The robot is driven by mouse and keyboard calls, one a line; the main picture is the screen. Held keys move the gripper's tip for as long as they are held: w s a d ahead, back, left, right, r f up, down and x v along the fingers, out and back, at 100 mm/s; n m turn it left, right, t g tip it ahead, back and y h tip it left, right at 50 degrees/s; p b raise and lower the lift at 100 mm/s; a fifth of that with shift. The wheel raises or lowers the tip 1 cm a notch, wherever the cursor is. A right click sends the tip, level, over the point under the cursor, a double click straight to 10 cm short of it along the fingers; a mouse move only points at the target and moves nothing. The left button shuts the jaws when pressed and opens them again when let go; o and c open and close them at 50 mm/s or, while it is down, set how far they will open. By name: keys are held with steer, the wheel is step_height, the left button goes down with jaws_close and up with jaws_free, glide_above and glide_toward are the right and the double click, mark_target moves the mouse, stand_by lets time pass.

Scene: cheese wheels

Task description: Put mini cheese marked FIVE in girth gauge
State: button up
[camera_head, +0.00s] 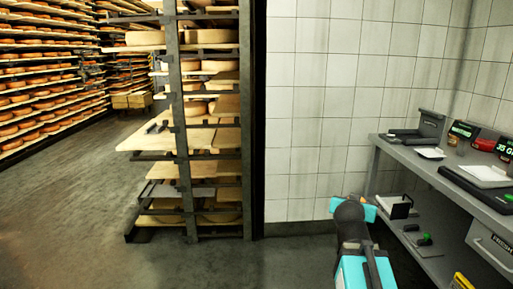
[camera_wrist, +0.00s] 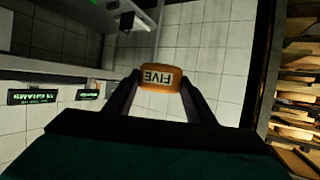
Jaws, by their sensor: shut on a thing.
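The mini cheese marked FIVE (camera_wrist: 160,78) is a small orange block with a white label, seen upside down in the wrist view. My gripper (camera_wrist: 159,86) is shut on it, with one dark finger on each side. In the head view my arm reaches forward at the lower right, beside the workbench, and the cheese does not show clearly there. I cannot tell for certain which item on the bench is the girth gauge; a dark grey device (camera_head: 425,130) with an upright back stands at the bench's far end.
The grey workbench (camera_head: 408,152) on the right bears a small white tray (camera_head: 430,153), a flat scale (camera_head: 485,175) and displays (camera_head: 463,131). Its lower shelf (camera_head: 425,262) holds small items. A cheese rack (camera_head: 178,120) stands left of the tiled wall. The floor (camera_head: 90,220) at left is clear.

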steer(key=w+a+f+n+t+y+b, duration=0.1)
steer(key=w+a+n+y, duration=0.1)
steer(key=a, duration=0.6)
steer(key=w+a+f+n+t+y, duration=0.1)
steer(key=w+a+f+n+y, duration=0.15)
steer(key=a, duration=0.45)
step_height(320, 180, up, 18)
steer(key=a+n+y+p, duration=0.1)
steer(key=p, duration=1.4)
steer(key=shift+w+a+r+y, duration=0.2)
steer(key=shift+w+a+y, duration=0.05)
steer(key=shift+w+y, duration=0.15)
